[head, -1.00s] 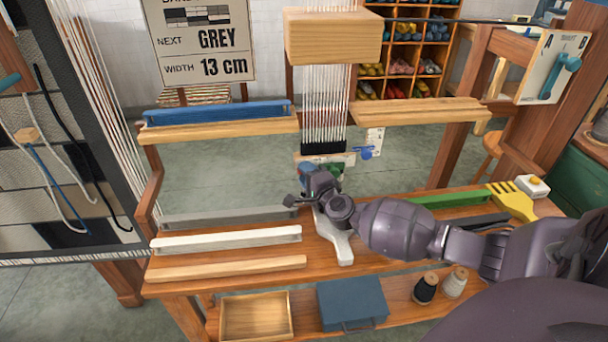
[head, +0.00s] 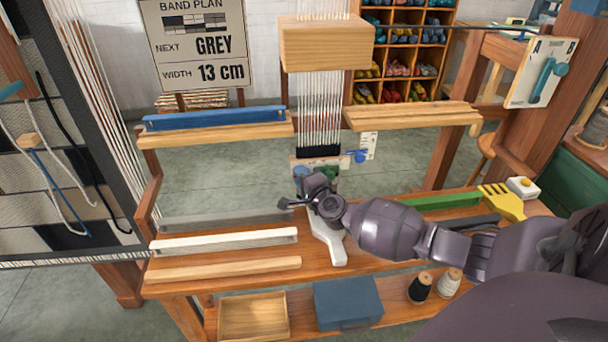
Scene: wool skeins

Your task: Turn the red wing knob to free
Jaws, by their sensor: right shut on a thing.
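My right gripper (head: 307,196) is at the front of the loom, just below the blue and green parts (head: 325,171) on the bar under the warp threads (head: 319,110). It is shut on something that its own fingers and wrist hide. I see no clear part of the red wing knob; the gripper covers the place where it seems to be. Which way its wings point cannot be told. My left gripper is not in view.
A blue wing knob (head: 357,156) is right of the threads. A white stick (head: 225,240) and a wooden one (head: 222,270) lie left of my arm. A green stick (head: 441,201) and yellow comb (head: 503,202) lie right. A blue box (head: 348,303) stands below.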

